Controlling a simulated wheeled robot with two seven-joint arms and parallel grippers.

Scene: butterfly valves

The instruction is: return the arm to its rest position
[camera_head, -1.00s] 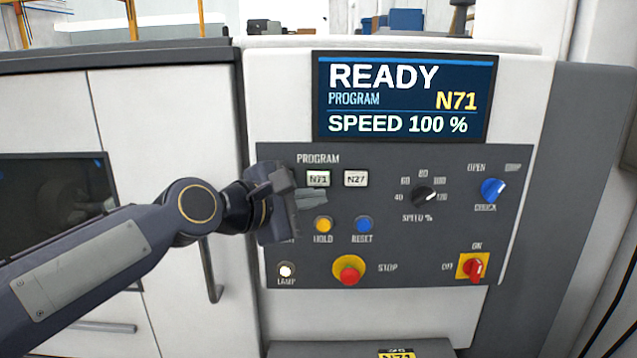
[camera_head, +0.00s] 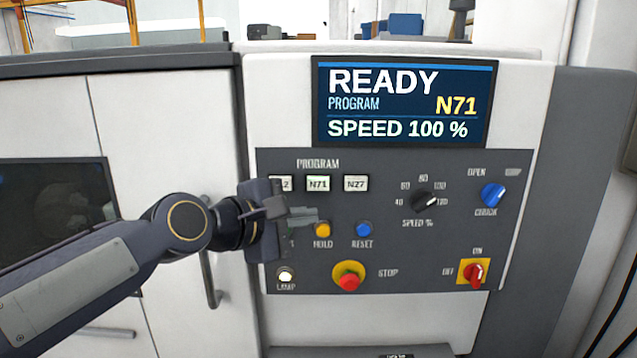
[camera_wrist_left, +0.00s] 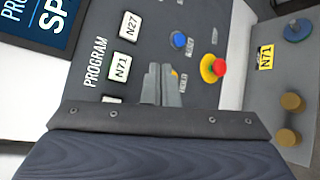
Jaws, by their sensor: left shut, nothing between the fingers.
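My left gripper (camera_head: 308,216) is shut and empty in front of the left part of the grey control panel (camera_head: 400,268). It hides a button at the panel's left side and part of its label. In the left wrist view its closed fingers (camera_wrist_left: 163,87) show over the panel, beside the N71 button. My left arm comes in from the left edge, in front of the white cabinet doors. My right gripper is not in view.
The screen (camera_head: 408,102) reads READY, program N71, speed 100 %. Close to my gripper are the yellow HOLD button (camera_head: 322,229), the white lamp (camera_head: 286,274) and the red stop button (camera_head: 348,280). A door handle (camera_head: 209,270) is near my arm.

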